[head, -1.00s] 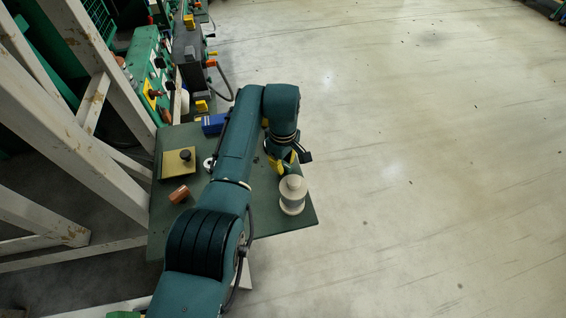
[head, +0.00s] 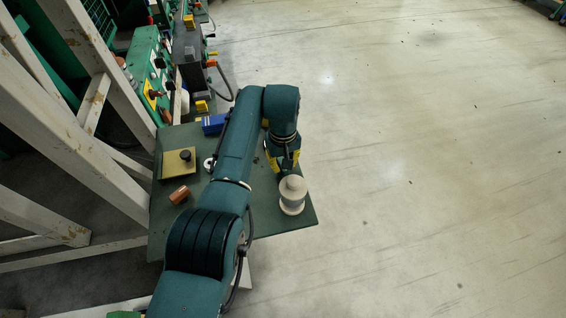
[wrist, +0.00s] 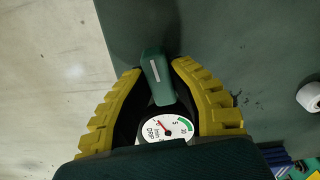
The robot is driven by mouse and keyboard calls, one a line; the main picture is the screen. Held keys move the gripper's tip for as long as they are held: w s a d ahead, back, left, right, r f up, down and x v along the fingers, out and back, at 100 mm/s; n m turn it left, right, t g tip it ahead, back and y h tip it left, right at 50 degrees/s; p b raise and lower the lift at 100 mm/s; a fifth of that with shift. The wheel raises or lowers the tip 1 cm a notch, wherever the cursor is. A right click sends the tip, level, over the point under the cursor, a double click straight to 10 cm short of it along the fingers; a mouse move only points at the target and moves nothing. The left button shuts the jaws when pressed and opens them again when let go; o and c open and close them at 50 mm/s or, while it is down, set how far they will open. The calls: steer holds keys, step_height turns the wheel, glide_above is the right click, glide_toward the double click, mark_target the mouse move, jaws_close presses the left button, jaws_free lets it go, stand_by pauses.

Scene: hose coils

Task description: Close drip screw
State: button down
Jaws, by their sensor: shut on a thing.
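In the wrist view, a round white dial (wrist: 168,130) marked "DRIP" has a small red pointer aimed up and left, and a green arc on its right side. A green handle-like piece with a white stripe (wrist: 156,78) stands beside the dial, between the yellow-padded fingers of my gripper (wrist: 158,74). The fingers are shut on this drip screw. In the head view, my gripper (head: 284,162) points down over the green table; the screw and dial are hidden there by the gripper.
A cream spool-shaped object (head: 292,195) stands close to my gripper. The green table (head: 235,228) also holds a yellowish box with a black knob (head: 178,164), a copper-coloured fitting (head: 179,194) and a blue box (head: 213,123). Open floor lies to the right.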

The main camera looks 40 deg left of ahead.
steer(key=shift+f+m, duration=0.15)
steer(key=shift+m, duration=0.75)
steer(key=c, duration=0.9)
jaws_free()
step_height(320, 180, up, 12)
steer(key=shift+r, duration=0.1)
